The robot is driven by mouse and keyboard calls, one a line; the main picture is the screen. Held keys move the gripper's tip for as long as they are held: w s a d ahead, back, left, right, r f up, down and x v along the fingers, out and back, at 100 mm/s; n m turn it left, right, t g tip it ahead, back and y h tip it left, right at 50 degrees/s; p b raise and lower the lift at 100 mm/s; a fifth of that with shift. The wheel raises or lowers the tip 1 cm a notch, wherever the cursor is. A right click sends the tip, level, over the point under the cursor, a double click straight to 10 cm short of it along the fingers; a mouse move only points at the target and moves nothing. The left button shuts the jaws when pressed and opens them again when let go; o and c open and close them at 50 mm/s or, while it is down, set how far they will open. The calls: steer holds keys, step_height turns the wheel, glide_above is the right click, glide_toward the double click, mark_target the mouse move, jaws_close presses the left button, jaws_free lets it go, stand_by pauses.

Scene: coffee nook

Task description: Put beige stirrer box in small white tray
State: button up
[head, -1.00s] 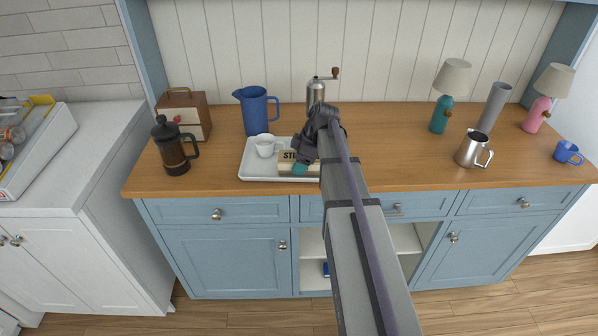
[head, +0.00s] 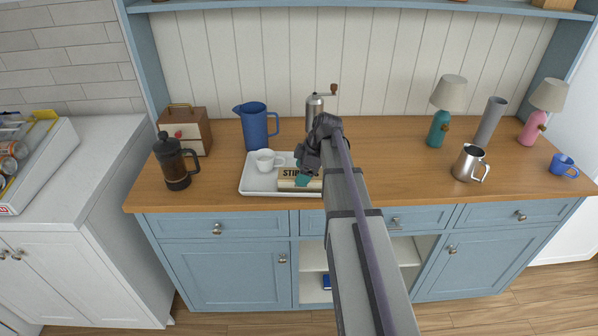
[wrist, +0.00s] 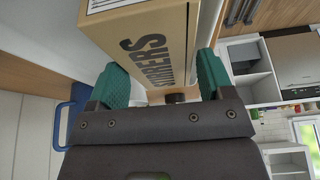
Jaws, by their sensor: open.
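The beige stirrer box (head: 287,184), with dark lettering, lies in the small white tray (head: 250,190), at its front right part. In the wrist view the box (wrist: 150,42) shows large printed letters and sits between the green fingertips. My gripper (head: 303,178) is at the box in the head view and covers part of its lettering. In the wrist view my gripper (wrist: 163,82) is open around the box, with one finger on each side. My arm hides the right end of the box and of the tray.
A white cup (head: 265,162) stands in the tray, left of the box. Behind are a blue pitcher (head: 256,125) and a grinder (head: 314,108). A French press (head: 176,165) and wooden box (head: 185,130) stand left. A steel jug (head: 467,164) is right, with clear counter before it.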

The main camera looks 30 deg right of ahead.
steer(key=p+v, duration=0.7)
steer(key=v, duration=0.2)
steer(key=shift+d+r, duration=0.1)
steer(key=shift+r, duration=0.15)
steer(key=shift+f, duration=0.1)
steer(key=s+a+m+g+h, duration=0.1)
steer(key=s+a+m+h, duration=0.1)
steer(key=s+a+m, duration=0.4)
steer(key=s+a+f+m+g+h, duration=0.1)
steer(key=s+a+m, duration=0.5)
steer(key=a, duration=0.9)
steer(key=s, duration=0.3)
steer(key=shift+s+a+f+h, duration=0.2)
steer(key=shift+s+a+h, duration=0.05)
steer(key=shift+a+h, duration=0.15)
